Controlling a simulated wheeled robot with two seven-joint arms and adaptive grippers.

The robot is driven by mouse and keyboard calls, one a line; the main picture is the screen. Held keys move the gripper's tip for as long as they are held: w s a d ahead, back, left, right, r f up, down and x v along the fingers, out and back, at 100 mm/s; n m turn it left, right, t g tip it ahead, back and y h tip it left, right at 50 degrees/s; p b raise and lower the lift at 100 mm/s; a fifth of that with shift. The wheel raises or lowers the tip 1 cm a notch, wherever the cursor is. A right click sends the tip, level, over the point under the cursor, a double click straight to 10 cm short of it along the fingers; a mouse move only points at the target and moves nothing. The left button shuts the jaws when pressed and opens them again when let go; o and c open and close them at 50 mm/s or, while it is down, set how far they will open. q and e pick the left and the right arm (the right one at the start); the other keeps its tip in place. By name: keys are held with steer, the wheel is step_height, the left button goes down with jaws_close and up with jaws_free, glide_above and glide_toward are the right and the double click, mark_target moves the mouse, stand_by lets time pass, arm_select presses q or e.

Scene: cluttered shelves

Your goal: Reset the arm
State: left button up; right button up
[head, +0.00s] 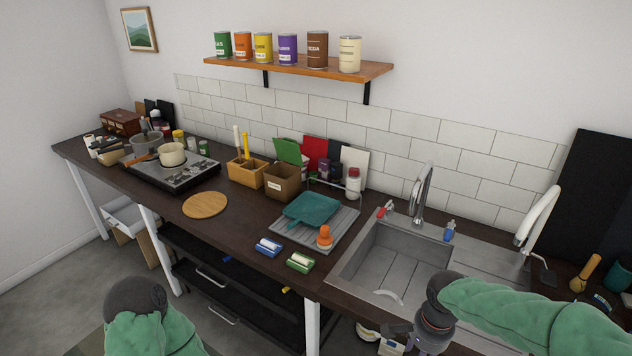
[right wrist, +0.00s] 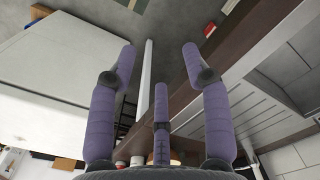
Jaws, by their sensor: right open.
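My right arm comes in from the right in the head view, its green sleeve over the sink's front right. My right gripper (head: 418,336) hangs at the bottom of the head view, in front of the counter edge. In the right wrist view the purple fingers of the right gripper (right wrist: 160,56) are spread apart with nothing between them. My left arm (head: 150,325) shows at the bottom left as a green sleeve with a dark rounded joint. My left gripper is out of the picture.
The dark counter (head: 240,225) holds a stove (head: 185,175), a round board (head: 205,205), boxes and a grey drying mat (head: 345,222). The sink (head: 400,255) and tall faucet (head: 422,190) stand beside my right arm. A can shelf (head: 300,67) hangs above.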

steer(key=a+f+n+y+b, duration=0.1)
steer(key=a+f+n+y, duration=0.2)
steer(key=f, duration=0.6)
steer(key=a+f+n+b, duration=0.2)
steer(key=a+f, duration=0.4)
steer(key=f, duration=0.4)
arm_select(q)
step_height(320, 180, down, 6)
steer(key=b, duration=0.2)
steer(key=shift+w+b, duration=0.3)
steer(key=shift+w, duration=0.05)
arm_select(e)
steer(key=s+a+f+n, duration=0.2)
steer(key=s+f, duration=0.3)
steer(key=f, duration=0.2)
steer(key=s+a+f+n, duration=0.2)
steer(key=s+f, duration=0.3)
steer(key=f, duration=0.3)
steer(key=shift+s+a+f+n+y, duration=0.15)
steer(key=shift+a+n+y, duration=0.2)
steer(key=shift+a, duration=0.2)
